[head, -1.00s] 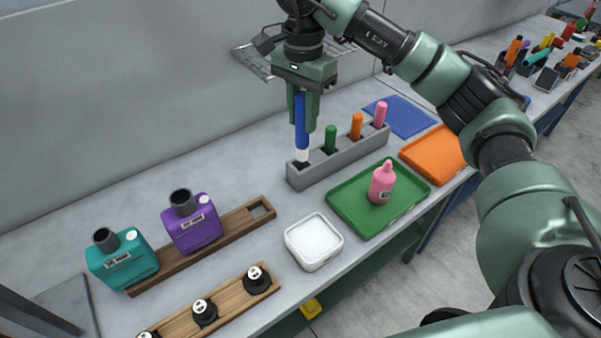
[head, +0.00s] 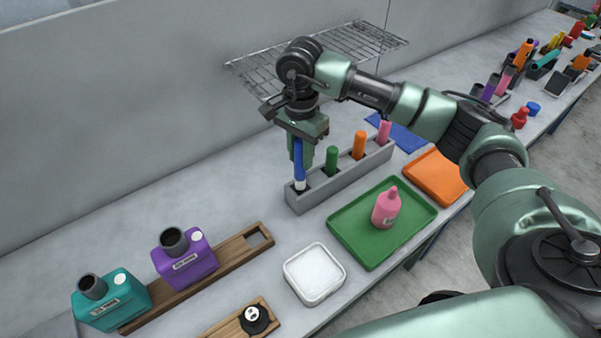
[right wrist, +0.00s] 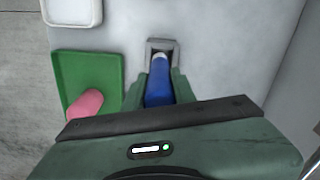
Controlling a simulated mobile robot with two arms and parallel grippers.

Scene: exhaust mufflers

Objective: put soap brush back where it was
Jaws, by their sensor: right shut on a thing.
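The soap brush, with a blue handle and white lower end (head: 299,166), stands upright at the left end of the grey slotted holder (head: 330,188). My right gripper (head: 304,160) is shut on the blue handle from above. In the right wrist view the blue brush (right wrist: 159,82) sits between the fingers, with its tip over the square end slot (right wrist: 161,46). The tip looks at or inside that slot; its depth is hidden. The other slots hold a green (head: 332,160), an orange (head: 359,145) and a pink (head: 384,132) handle. My left gripper is not in view.
A green tray (head: 350,245) with a pink bottle (head: 386,208) lies in front of the holder. A white dish (head: 314,273), an orange tray (head: 436,180) and purple (head: 184,255) and teal (head: 112,300) containers stand nearby. A wire rack (head: 350,45) is on the wall behind my arm.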

